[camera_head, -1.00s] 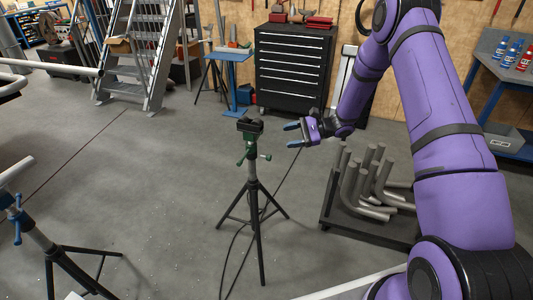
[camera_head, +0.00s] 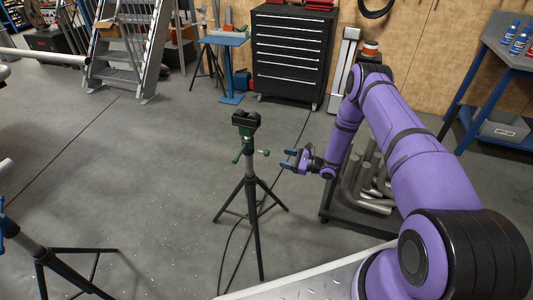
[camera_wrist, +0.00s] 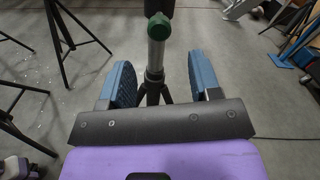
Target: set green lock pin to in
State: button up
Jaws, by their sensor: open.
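The stand (camera_head: 252,200) with a green collar (camera_head: 246,140) and black rollers on top stands upright on a tripod. A small green knob (camera_head: 265,153), seemingly the lock pin, sticks out from the collar's right side. In the wrist view a round green knob (camera_wrist: 160,27) faces me in front of the silver tube (camera_wrist: 156,52). How far the pin is in or out I cannot tell. My gripper (camera_head: 288,159) is open and empty, a short way right of the knob. In the wrist view its blue fingers (camera_wrist: 160,76) are apart, with the knob above and between them, untouched.
A dark rack of bent pipes (camera_head: 372,185) stands below and right of my arm. A blue-handled stand (camera_head: 30,245) is at the left. A black tool chest (camera_head: 290,55) is behind. Cables lie by the tripod.

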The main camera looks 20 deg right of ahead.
aim_at(261, 152)
jog(key=x, duration=0.8)
jog(key=shift+w+a, duration=0.2)
jog(key=shift+a, duration=0.1)
grip_shut()
jog(key=shift+x, duration=1.45)
jog(key=shift+r, duration=0.1)
grip_release()
jog(key=v, duration=1)
jog(key=shift+s+d, duration=0.2)
jog(key=shift+d, duration=0.05)
